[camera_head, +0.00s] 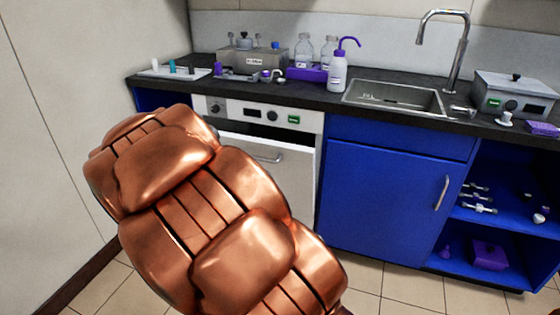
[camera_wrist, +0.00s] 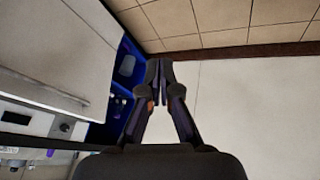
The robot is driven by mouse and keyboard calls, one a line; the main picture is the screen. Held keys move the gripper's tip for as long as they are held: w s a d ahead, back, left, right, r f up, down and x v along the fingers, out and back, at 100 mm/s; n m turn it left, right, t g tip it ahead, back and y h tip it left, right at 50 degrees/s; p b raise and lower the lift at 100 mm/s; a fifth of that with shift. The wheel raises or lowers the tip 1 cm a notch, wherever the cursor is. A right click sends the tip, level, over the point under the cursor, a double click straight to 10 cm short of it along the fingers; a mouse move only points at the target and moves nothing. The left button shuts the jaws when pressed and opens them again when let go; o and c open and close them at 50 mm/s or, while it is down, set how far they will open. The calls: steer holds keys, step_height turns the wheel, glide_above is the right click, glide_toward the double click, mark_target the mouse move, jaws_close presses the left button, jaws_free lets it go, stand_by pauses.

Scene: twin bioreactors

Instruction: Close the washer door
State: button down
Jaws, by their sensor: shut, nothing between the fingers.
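The washer (camera_head: 262,112) is built in under the dark counter, with a control panel of knob, display and green label. Its pale door (camera_head: 290,165) has a bar handle near the top. A dark gap shows between door and panel, and the door looks slightly ajar; how far is unclear. My copper arm hides its left and lower part. In the wrist view, which is turned, the door (camera_wrist: 65,40) is at left with its handle (camera_wrist: 45,100). My gripper (camera_wrist: 160,75) is shut and empty, to the right of the door and apart from it.
A blue cabinet (camera_head: 385,190) and open blue shelves (camera_head: 485,235) stand right of the washer. A sink (camera_head: 395,97), bottles (camera_head: 337,72) and instruments are on the counter (camera_head: 300,98). A pale wall (camera_head: 60,90) bounds the left. Tiled floor (camera_head: 390,285) in front is clear.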

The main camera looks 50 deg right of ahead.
steer(key=w+d+f+t+h+b, duration=0.1)
steer(key=w+d+f+h, duration=0.25)
steer(key=d, duration=0.45)
steer(key=n+h+b, duration=0.4)
steer(key=h+b, duration=0.2)
steer(key=h, duration=0.7)
glide_toward(283, 148)
steer(key=shift+f+b+x, duration=0.2)
steer(key=shift+b+x, duration=1.7)
steer(key=shift+x, duration=1.7)
steer(key=shift+r, duration=0.1)
